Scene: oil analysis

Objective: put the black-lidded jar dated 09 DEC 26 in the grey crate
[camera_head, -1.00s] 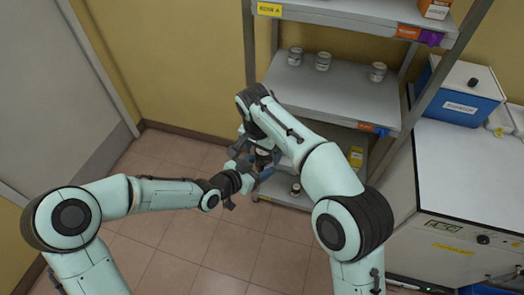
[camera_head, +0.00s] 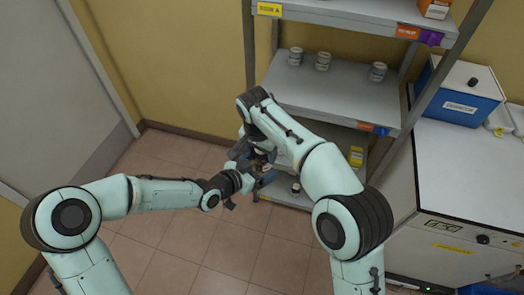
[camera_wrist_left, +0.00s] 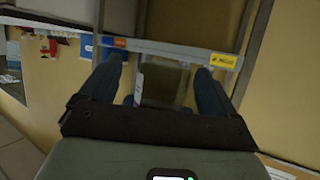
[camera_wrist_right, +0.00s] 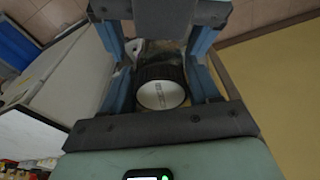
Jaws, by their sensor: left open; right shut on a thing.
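My right gripper (camera_head: 258,152) is shut on a black-lidded jar, which shows in the right wrist view (camera_wrist_right: 161,92) with a round pale label on its lid. I cannot read a date on it. My left gripper (camera_head: 247,172) is open close beside the right one in the head view. In the left wrist view its two fingers (camera_wrist_left: 160,78) stand apart with a clear jar body between them and a white label at its left side; contact is unclear. Another dark-lidded jar (camera_head: 296,188) stands on the low shelf. I see no grey crate.
A blue box (camera_head: 458,97) sits on the white cabinet (camera_head: 470,160) at the right. The shelf posts are close to my right arm. The tiled floor is clear.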

